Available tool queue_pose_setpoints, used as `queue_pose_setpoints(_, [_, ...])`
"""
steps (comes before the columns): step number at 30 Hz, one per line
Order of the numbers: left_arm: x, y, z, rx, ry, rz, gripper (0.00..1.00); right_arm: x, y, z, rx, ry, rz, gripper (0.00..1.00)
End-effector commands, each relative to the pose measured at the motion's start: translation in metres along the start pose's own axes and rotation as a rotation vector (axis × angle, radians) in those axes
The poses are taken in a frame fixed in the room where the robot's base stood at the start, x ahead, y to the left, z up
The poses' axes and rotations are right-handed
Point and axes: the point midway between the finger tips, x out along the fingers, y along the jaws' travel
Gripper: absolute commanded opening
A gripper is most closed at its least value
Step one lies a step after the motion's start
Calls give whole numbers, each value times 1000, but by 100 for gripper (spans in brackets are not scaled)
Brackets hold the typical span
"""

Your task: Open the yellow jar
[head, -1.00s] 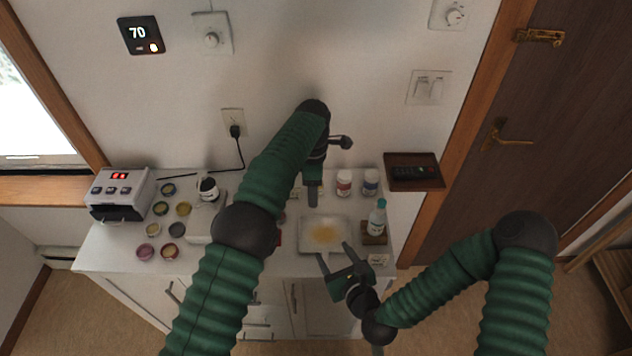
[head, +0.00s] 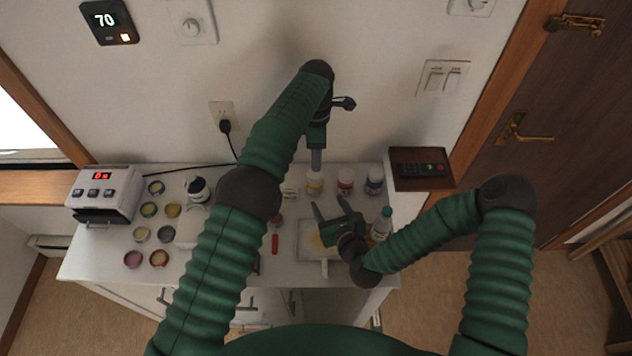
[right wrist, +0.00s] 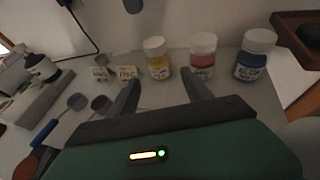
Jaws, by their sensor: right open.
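The yellow jar (head: 315,183) stands upright with a white lid at the back of the white cabinet top, left of two other jars. It also shows in the right wrist view (right wrist: 158,64). My left gripper (head: 317,157) points down just above or behind the yellow jar; its fingers overlap in the head view, so its opening is unclear. My right gripper (head: 328,206) is open and empty over the tray, in front of the jars. In the right wrist view its fingers (right wrist: 162,84) point toward the yellow jar, apart from it.
A red jar (head: 345,181) and a blue jar (head: 374,180) stand right of it. Several paint pots and a grey device (head: 104,194) are at left. A shelf (head: 420,180) holds a remote.

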Motion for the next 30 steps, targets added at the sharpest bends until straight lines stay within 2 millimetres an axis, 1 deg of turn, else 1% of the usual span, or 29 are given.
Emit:
queue_pose_setpoints(1, [1, 0, -1, 0, 0, -1, 58, 13, 1, 0, -2, -2, 0, 58])
queue_pose_setpoints(3, [1, 1, -1, -1, -1, -1, 58, 30, 1, 0, -2, 0, 0, 58])
queue_pose_setpoints(9, [1, 0, -1, 0, 0, -1, 58, 78, 1, -1, -2, 0, 0, 58])
queue_pose_setpoints(12, [1, 0, 0, 0, 0, 0, 58, 97, 1, 0, -2, -1, 0, 58])
queue_pose_setpoints(15, [0, 0, 0, 0, 0, 0, 58, 112, 0, -1, -2, 1, 0, 58])
queue_pose_setpoints(19, [1, 0, 0, 0, 0, -1, 58, 121, 0, 0, 0, 1, 0, 58])
queue_pose_setpoints(26, [1, 0, 0, 0, 0, -1, 58, 123, 0, -1, 0, 2, 0, 58])
queue_pose_setpoints(27, [1, 0, 0, 0, 0, -1, 58, 123, 0, -1, 0, 2, 0, 56])
queue_pose_setpoints(30, [1, 0, 0, 0, 0, -1, 58, 122, 0, -1, 0, 2, 0, 43])
